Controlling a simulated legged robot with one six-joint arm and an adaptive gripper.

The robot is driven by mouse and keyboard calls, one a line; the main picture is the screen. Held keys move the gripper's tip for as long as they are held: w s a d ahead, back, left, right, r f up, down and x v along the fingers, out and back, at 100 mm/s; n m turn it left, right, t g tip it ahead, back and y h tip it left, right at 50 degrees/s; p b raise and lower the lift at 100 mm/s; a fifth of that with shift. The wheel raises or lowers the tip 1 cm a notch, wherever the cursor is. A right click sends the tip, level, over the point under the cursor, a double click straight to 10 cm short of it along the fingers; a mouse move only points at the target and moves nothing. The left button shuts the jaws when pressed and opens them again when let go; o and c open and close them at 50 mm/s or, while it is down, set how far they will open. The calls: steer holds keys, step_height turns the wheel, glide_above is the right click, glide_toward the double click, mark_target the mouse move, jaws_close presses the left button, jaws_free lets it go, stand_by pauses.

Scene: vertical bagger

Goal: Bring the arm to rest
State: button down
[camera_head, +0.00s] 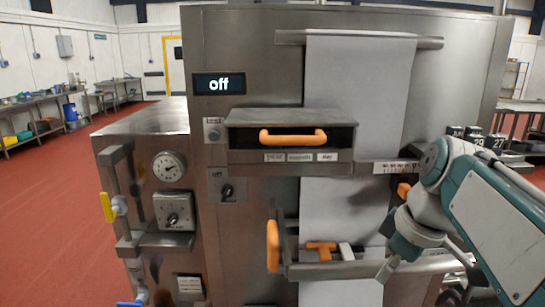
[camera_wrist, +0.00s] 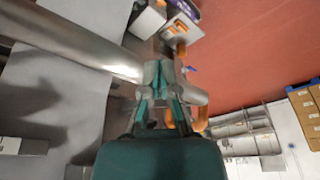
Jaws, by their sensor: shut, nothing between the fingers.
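My arm (camera_head: 490,215), white and teal, reaches in from the right in the head view and bends in front of the machine's lower right part. My gripper (camera_wrist: 163,72) shows in the middle of the wrist view, its fingers shut with nothing between them. I cannot make out the fingers in the head view. The steel bagger (camera_head: 250,60) stands straight ahead, its display (camera_head: 219,84) reading "off". White film (camera_head: 355,90) hangs down its front.
A drawer with an orange handle (camera_head: 293,137) is on the machine front. A lower frame with another orange handle (camera_head: 272,246) stands left of my arm. A metal roller (camera_wrist: 75,38) is beside my gripper at the left in the wrist view. Red floor (camera_head: 50,205) is clear at left.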

steer(key=s+a+f+m+t+h, duration=0.2)
steer(key=s+a+f+m+t, duration=0.1)
steer(key=s+f+m, duration=0.5)
steer(key=shift+s+f+m+t+h, duration=0.35)
steer(key=shift+f+m, duration=0.25)
steer(key=shift+f, duration=0.9)
